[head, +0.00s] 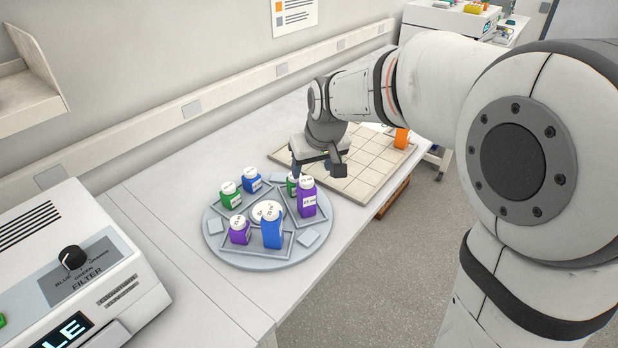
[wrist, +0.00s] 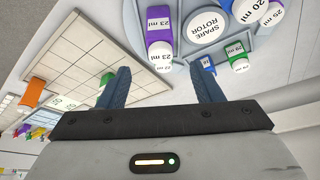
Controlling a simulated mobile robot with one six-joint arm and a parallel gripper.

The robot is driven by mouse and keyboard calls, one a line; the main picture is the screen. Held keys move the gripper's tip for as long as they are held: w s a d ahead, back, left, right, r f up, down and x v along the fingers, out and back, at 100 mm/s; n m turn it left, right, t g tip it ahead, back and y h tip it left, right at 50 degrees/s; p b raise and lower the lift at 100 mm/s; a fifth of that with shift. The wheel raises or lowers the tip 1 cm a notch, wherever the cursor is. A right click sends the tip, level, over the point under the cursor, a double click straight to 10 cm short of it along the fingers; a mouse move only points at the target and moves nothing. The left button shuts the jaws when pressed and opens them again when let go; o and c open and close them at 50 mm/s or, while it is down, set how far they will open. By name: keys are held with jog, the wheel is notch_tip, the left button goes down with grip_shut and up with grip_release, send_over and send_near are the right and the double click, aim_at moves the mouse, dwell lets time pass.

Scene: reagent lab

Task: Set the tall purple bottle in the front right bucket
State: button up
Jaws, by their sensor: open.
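The tall purple bottle (head: 307,199) stands upright at the right side of the round grey rotor (head: 215,248). It also shows in the wrist view (wrist: 158,30), its white cap towards my jaws. My gripper (head: 320,170) is open and empty, above and behind the bottle, near the rotor's back right edge. In the wrist view my two blue fingers (wrist: 162,86) are apart, with the bottle's cap beyond the gap. The rotor's front bucket (head: 258,252) holds a small purple bottle (head: 240,231) and a tall blue bottle (head: 271,230).
A green bottle (head: 230,196) and a small blue bottle (head: 251,181) stand at the rotor's back left. Another green bottle (head: 292,185) is partly hidden beside the tall purple one. Behind lies a tiled mat (head: 365,180) with an orange object (head: 401,138).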

jog(key=s+d+m+h, duration=0.1)
jog(key=s+d+m, duration=0.1)
jog(key=s+d, duration=0.5)
jog(key=s+d+f+m+g, duration=0.1)
jog(key=s+d, duration=0.6)
jog(key=s, duration=0.8)
jog(key=shift+s+d+f+m+h, duration=0.3)
jog(key=shift+m+h, duration=0.1)
jog(key=shift+m, duration=0.3)
jog(key=shift+w, duration=0.1)
